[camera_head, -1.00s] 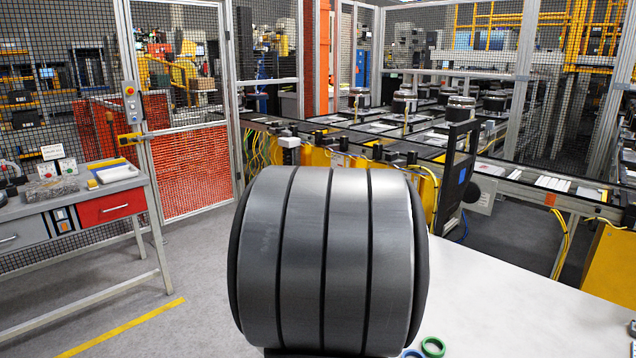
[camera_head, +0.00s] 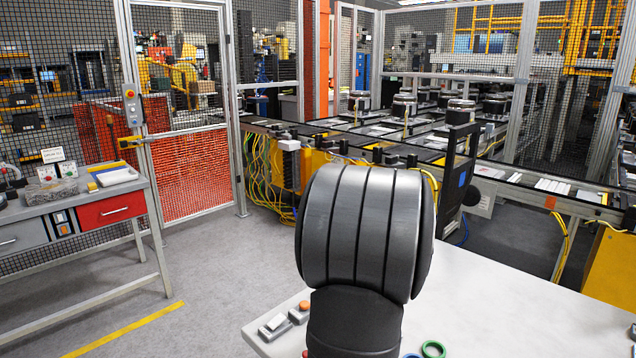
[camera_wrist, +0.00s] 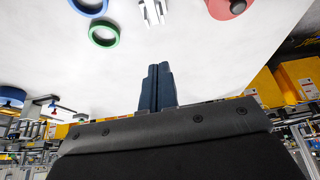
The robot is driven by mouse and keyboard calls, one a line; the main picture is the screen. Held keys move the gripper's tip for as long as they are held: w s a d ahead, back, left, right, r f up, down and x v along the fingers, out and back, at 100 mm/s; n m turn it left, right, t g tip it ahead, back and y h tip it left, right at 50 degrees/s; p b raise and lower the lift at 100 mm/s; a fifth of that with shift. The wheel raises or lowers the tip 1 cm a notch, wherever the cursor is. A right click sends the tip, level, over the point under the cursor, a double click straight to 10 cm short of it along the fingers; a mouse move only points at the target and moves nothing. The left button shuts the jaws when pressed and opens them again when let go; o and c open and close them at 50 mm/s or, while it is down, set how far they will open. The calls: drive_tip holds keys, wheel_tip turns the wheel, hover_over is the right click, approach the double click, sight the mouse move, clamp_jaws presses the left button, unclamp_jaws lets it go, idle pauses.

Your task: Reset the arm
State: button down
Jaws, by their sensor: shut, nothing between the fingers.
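My gripper (camera_wrist: 158,72) shows in the wrist view as two dark blue fingers side by side, shut with nothing between them. It is above the white table (camera_wrist: 190,60) and apart from the things lying there. In the head view my own arm link fills the lower middle and hides part of the white table (camera_head: 500,310); the gripper itself does not show there.
On the table are a green ring (camera_wrist: 104,34), a blue ring (camera_wrist: 88,6), a white piece (camera_wrist: 151,10) and a red round thing (camera_wrist: 229,6). The green ring (camera_head: 433,349) also shows in the head view. A grey workbench (camera_head: 75,205) stands at left, a conveyor (camera_head: 400,135) behind.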

drive_tip(key=shift+w+d+r+g+y, duration=0.3)
drive_tip(key=shift+w+d+r, duration=0.05)
drive_tip(key=shift+w+d, duration=0.4)
drive_tip(key=c, duration=1.8)
unclamp_jaws()
drive_tip(key=shift+w+a, duration=0.1)
drive_tip(key=o, duration=1.8)
drive_tip(key=shift+g+y, duration=0.6)
drive_tip(key=shift+y, duration=0.1)
drive_tip(key=w+a+r, duration=0.1)
drive_tip(key=w+a, duration=0.1)
drive_tip(key=w, duration=0.1)
drive_tip(key=w+a+r, duration=0.1)
drive_tip(key=w+a, duration=0.2)
drive_tip(key=w, duration=0.1)
drive_tip(key=w+a+r, duration=0.2)
drive_tip(key=w+a, duration=0.1)
drive_tip(key=shift+w, duration=0.2)
drive_tip(key=shift+c, duration=0.2)
drive_tip(key=shift+o, duration=0.2)
drive_tip(key=w+a+r+g+y, duration=0.1)
drive_tip(key=w+a+r, duration=0.2)
drive_tip(key=a, duration=0.6)
drive_tip(key=shift+w+r, duration=0.15)
drive_tip(key=shift+w, duration=0.85)
wheel_tip(320, 180, down, 10)
